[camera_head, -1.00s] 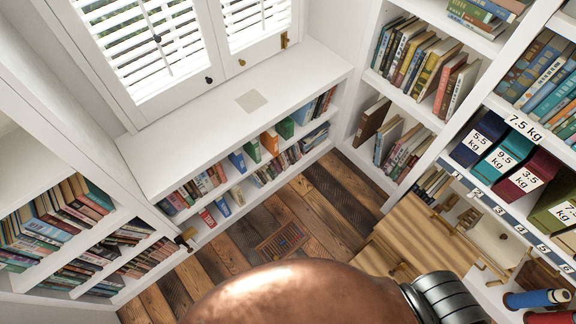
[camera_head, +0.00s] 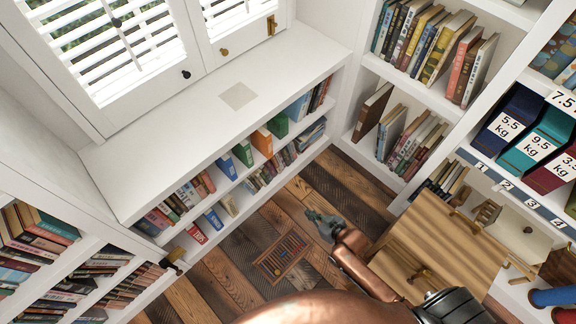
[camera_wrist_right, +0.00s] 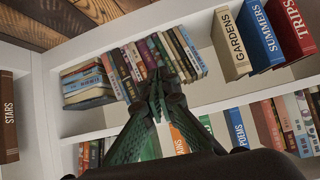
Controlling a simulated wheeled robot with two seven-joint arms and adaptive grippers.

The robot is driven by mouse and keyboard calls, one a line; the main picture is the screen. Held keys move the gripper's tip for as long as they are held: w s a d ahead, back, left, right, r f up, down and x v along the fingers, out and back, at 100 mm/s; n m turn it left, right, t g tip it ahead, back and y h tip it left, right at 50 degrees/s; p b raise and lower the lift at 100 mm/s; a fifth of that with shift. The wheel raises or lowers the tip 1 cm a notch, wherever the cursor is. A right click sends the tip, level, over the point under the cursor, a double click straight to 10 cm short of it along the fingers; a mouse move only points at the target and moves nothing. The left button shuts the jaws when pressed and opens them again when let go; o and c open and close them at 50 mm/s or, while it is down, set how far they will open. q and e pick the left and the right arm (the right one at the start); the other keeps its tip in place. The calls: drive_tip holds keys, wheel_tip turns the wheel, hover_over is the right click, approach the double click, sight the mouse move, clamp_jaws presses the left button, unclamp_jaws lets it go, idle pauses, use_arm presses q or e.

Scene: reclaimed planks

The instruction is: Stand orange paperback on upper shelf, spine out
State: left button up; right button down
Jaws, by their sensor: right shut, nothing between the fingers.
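An orange book-like item (camera_head: 262,142) stands on the upper shelf (camera_head: 212,185) of the low white bookcase under the window, between green items. Part of it also shows in the right wrist view (camera_wrist_right: 179,139), behind my fingers. I cannot tell whether it is the orange paperback; no other clear candidate shows. My right gripper (camera_head: 316,222) is shut and empty, over the floor in front of this bookcase. In the right wrist view its green fingers (camera_wrist_right: 157,88) meet in front of the shelves. My left gripper is not in view.
The white bookcase top (camera_head: 200,120) is mostly bare. A wooden cabinet (camera_head: 440,245) stands right of my arm. A grate (camera_head: 282,256) lies in the plank floor.

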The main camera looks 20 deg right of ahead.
drive_tip(key=w+a+r+t+y+b, duration=0.15)
drive_tip(key=w+r+t, duration=0.3)
drive_tip(key=w, duration=0.65)
drive_tip(key=n+t+y+b, duration=0.1)
drive_tip(key=t+y, duration=0.1)
approach(270, 150)
drive_tip(key=b+x, duration=0.2)
drive_tip(key=x, duration=0.2)
drive_tip(key=shift+w+a+f, duration=0.15)
drive_tip(key=shift+w, duration=0.15)
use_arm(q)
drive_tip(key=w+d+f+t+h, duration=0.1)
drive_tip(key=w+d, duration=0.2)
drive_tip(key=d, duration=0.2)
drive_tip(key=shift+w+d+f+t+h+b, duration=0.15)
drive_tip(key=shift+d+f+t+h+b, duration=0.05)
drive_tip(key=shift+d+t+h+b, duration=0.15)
use_arm(e)
drive_tip(key=shift+w+a, duration=0.15)
drive_tip(key=shift+w, duration=0.4)
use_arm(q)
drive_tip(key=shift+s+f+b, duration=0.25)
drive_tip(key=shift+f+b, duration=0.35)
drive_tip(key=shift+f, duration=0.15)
use_arm(e)
drive_tip(key=shift+x, duration=1.9)
